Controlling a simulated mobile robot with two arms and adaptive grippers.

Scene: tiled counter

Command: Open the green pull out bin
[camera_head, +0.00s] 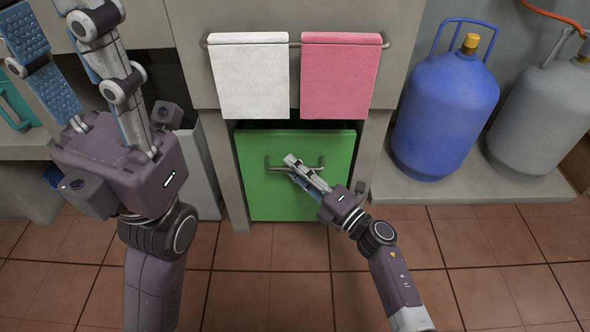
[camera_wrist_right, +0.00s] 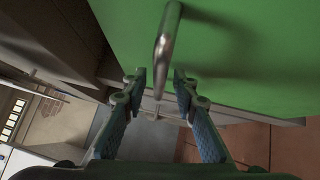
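The green pull out bin (camera_head: 260,195) has a flat green front, set low in the counter under two hanging towels. A dark gap shows above its top edge; I cannot tell whether it is slightly out. Its metal bar handle (camera_head: 275,166) runs across the upper front. My right gripper (camera_head: 294,164) is at the handle. In the right wrist view, the fingers (camera_wrist_right: 159,76) are apart on either side of the handle (camera_wrist_right: 167,40), with gaps visible. The bin's green front (camera_wrist_right: 250,50) fills the upper right there. My left gripper (camera_head: 58,22) is raised at the upper left, open and empty.
A white towel (camera_head: 249,78) and a pink towel (camera_head: 340,75) hang on a rail above the bin. A blue gas cylinder (camera_head: 445,110) and a grey one (camera_head: 545,115) stand on a ledge at the right. The tiled floor (camera_head: 270,285) before the bin is clear.

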